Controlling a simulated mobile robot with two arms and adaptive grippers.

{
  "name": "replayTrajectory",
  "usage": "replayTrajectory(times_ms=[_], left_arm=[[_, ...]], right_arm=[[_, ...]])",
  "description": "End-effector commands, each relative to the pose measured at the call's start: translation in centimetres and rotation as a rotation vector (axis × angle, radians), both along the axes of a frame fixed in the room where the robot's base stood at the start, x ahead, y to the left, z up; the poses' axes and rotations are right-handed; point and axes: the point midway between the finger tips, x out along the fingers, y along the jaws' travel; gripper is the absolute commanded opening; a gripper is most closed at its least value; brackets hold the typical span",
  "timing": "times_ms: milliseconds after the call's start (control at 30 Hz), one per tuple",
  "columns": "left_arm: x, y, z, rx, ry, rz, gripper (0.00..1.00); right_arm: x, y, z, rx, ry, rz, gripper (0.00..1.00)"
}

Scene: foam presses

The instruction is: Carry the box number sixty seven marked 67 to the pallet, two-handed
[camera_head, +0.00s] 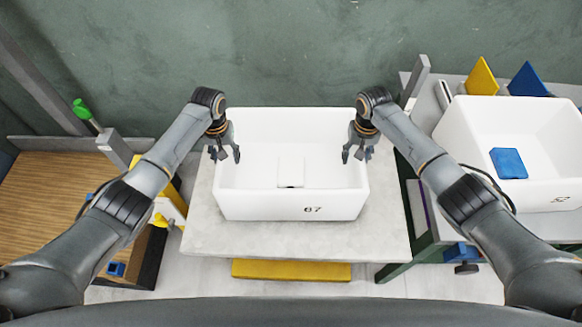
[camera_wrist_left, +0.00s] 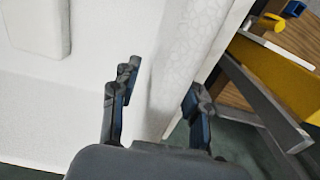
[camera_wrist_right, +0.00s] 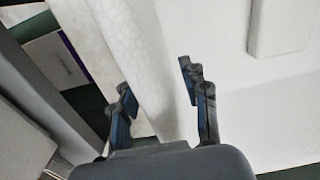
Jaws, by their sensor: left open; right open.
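The white open box marked 67 (camera_head: 291,207) stands upright on a light grey table (camera_head: 385,238) in the middle of the head view. A white block (camera_head: 291,172) lies inside it. My left gripper (camera_head: 224,153) is open at the box's left wall, and in the left wrist view (camera_wrist_left: 160,90) one finger is on each side of that wall. My right gripper (camera_head: 358,154) is open at the right wall, and in the right wrist view (camera_wrist_right: 158,90) its fingers also straddle the wall. I cannot tell whether the fingers touch the walls. No pallet is clearly identifiable.
A second white box marked 52 (camera_head: 552,200), holding a blue block (camera_head: 508,163), stands on the right. A wooden-topped bench (camera_head: 45,195) is on the left. A yellow bar (camera_head: 291,270) lies below the table's front edge. The green wall (camera_head: 290,50) is behind.

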Motion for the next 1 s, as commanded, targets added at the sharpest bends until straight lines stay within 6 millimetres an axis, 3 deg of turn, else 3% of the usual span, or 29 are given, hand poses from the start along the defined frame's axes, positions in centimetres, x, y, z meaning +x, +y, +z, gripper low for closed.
replayTrajectory(times_ms=[33, 233, 667, 1000], left_arm=[[0.0, 0.0, 0.0, 0.0, 0.0, 0.0, 0.41], [0.0, 0.0, 0.0, 0.0, 0.0, 0.0, 0.0], [0.0, 0.0, 0.4, 0.0, -0.001, 0.0, 0.0], [0.0, 0.0, 3.1, 0.0, -0.001, 0.0, 0.0]], right_arm=[[0.0, 0.0, 0.0, 0.0, 0.0, 0.0, 0.41], [0.0, 0.0, 0.0, 0.0, 0.0, 0.0, 0.0], [0.1, 0.0, 0.4, 0.0, -0.001, 0.0, 0.0], [0.1, 0.0, 3.1, 0.0, -0.002, 0.0, 0.0]])
